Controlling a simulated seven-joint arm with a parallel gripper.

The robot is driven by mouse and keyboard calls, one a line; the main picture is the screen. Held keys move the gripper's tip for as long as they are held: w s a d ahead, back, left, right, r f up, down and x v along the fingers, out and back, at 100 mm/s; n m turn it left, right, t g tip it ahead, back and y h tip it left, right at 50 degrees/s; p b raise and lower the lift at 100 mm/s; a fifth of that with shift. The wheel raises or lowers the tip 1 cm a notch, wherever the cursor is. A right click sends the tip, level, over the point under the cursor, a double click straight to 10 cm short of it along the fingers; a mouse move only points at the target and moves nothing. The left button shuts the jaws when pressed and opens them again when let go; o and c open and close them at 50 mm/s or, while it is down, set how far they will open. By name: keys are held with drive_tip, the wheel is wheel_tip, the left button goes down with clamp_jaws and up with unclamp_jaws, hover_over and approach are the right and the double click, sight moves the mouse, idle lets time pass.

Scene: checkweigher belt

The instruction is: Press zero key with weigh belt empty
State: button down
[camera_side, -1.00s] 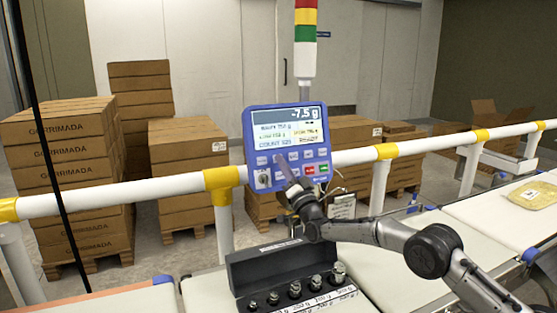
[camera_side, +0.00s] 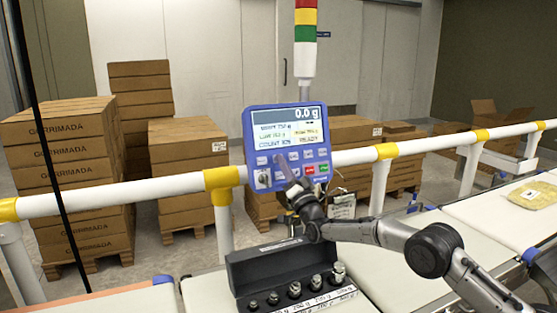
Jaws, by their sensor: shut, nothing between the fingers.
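The blue control panel (camera_side: 246,125) is mounted at the white rail. Its screen (camera_side: 290,130) reads 0.0 g on the top line. Two rows of small keys, with a red and a green one, lie below the screen.
A black box of several test weights (camera_side: 262,262) stands in front of the panel. A yellowish pack (camera_side: 533,195) lies on the belt at the far right. The white rail (camera_side: 120,197) with yellow joints crosses behind the belts. Stacked cartons (camera_side: 70,150) stand beyond it.

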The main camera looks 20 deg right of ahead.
drive_tip(key=shift+s+r, duration=0.15)
drive_tip(key=shift+s, duration=0.3)
drive_tip(key=shift+s, duration=0.1)
drive_tip(key=shift+s+r, duration=0.25)
drive_tip(key=shift+s, duration=0.55)
drive_tip(key=shift+s+r, duration=0.2)
drive_tip(key=shift+s, duration=0.55)
drive_tip(key=shift+s+r, duration=0.25)
drive_tip(key=shift+s, duration=0.55)
